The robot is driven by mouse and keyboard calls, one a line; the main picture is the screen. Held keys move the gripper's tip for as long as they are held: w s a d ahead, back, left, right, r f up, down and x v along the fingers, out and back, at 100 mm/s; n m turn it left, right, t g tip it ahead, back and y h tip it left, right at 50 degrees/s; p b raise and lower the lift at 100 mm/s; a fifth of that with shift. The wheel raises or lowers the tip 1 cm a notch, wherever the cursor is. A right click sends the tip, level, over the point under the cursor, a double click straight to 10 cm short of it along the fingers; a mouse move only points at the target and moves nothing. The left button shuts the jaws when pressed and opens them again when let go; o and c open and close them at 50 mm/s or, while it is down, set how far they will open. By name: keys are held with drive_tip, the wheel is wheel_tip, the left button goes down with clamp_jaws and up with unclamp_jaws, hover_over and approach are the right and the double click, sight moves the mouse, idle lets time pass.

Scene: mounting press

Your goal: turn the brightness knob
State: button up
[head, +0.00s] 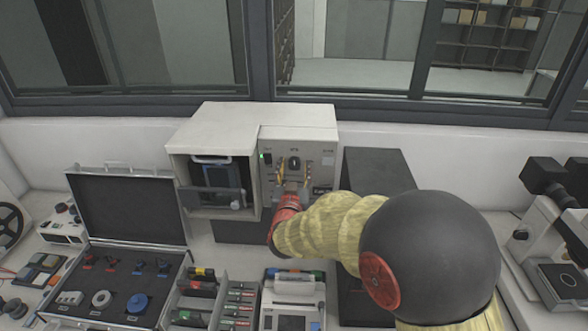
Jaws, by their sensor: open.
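The mounting press (230,117) is a white box at the back of the bench, with a control panel (322,148) on its right half. A dark round knob (295,162) sits in the upper middle of the panel; its label is too small to read, so I cannot tell if it is the brightness knob. My gripper (294,174) is open in front of the panel. Its yellowish fingertips stand left and right, just below or around the knob; contact cannot be told. My red wrist and arm hide the lower panel.
An open case (128,215) with tools, a marker tray (236,310) and a white device (293,290) stand in front. A microscope (556,225) is right.

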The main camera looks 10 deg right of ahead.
drive_tip(key=shift+c, duration=0.4)
drive_tip(key=c, duration=1.1)
drive_tip(key=shift+o, duration=0.2)
drive_tip(key=shift+b, duration=0.35)
drive_tip(key=m+b, duration=0.1)
drive_tip(key=b, duration=0.1)
drive_tip(key=m+b, duration=0.1)
drive_tip(key=b, duration=0.1)
drive_tip(key=shift+f+m, duration=0.25)
drive_tip(key=shift+m, duration=0.15)
drive_tip(key=m+b, duration=0.4)
drive_tip(key=b, duration=0.2)
drive_tip(key=m+b, duration=0.5)
drive_tip(key=shift+b, duration=0.35)
drive_tip(key=m+b, duration=0.4)
drive_tip(key=shift+r, duration=0.15)
